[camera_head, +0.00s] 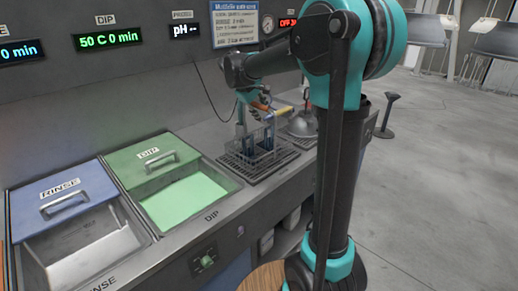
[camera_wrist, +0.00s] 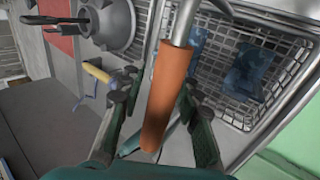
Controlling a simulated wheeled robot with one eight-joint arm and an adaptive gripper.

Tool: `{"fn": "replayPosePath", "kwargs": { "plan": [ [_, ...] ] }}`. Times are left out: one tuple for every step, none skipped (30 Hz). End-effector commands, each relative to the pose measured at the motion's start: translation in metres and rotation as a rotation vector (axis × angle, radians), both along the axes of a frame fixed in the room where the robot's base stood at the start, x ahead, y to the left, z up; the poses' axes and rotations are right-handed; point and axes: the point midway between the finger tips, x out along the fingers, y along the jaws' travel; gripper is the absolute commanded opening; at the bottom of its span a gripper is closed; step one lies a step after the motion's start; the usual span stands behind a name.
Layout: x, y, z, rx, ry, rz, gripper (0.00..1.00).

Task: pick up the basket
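The wire basket (camera_head: 262,157) stands on a dark grate on the counter, with blue pieces inside. It also shows in the wrist view (camera_wrist: 286,48), where its orange handle grip (camera_wrist: 166,98) rises close to the camera. My gripper (camera_wrist: 160,86) is open, with one finger on each side of the orange grip. A gap shows on the left side of the grip, and the right finger looks very near it; contact there is unclear. In the head view my gripper (camera_head: 254,108) is above the basket, partly hidden by my arm.
Left of the basket are a green DIP tank (camera_head: 185,200) with its lid partly back and a RINSE basin (camera_head: 85,255) under a blue lid. A grey dome-shaped object (camera_head: 304,123) and a yellow handle (camera_wrist: 98,73) are beside the basket. Open floor lies to the right.

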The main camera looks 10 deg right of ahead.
Motion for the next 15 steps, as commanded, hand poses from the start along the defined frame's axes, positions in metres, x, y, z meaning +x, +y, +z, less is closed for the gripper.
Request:
{"fn": "replayPosePath", "kwargs": {
  "plan": [
    [0.0,0.0,0.0001,0.0,0.0,0.0,0.23],
    [0.0,0.0,0.0001,0.0,0.0,0.0,0.19],
    [0.0,0.0,0.0001,0.0,0.0,0.0,0.14],
    [-0.0001,0.0001,0.0002,0.0,0.0,0.0,0.11],
    [-0.0001,0.0001,0.0002,0.0,0.0,0.0,0.07],
    [-0.0001,0.0,0.0002,0.0,0.0,0.0,0.02],
    [-0.0001,0.0002,0.0001,0.0,0.0,0.0,0.0],
    [-0.0002,0.0001,0.0001,0.0,0.0,0.0,0.0],
    [-0.0002,0.0001,0.0001,0.0,0.0,0.0,0.0],
    [-0.0002,0.0001,0.0001,0.0,0.0,0.0,0.0],
    [-0.0002,0.0001,0.0001,0.0,0.0,0.0,0.0],
    [-0.0002,0.0001,0.0001,0.0,0.0,0.0,0.0],
    [-0.0002,0.0001,0.0001,0.0,0.0,0.0,0.0],
    [-0.0002,0.0001,0.0001,0.0,0.0,0.0,0.0],
    [-0.0002,0.0001,0.0001,0.0,0.0,0.0,0.0]
  ]
}}
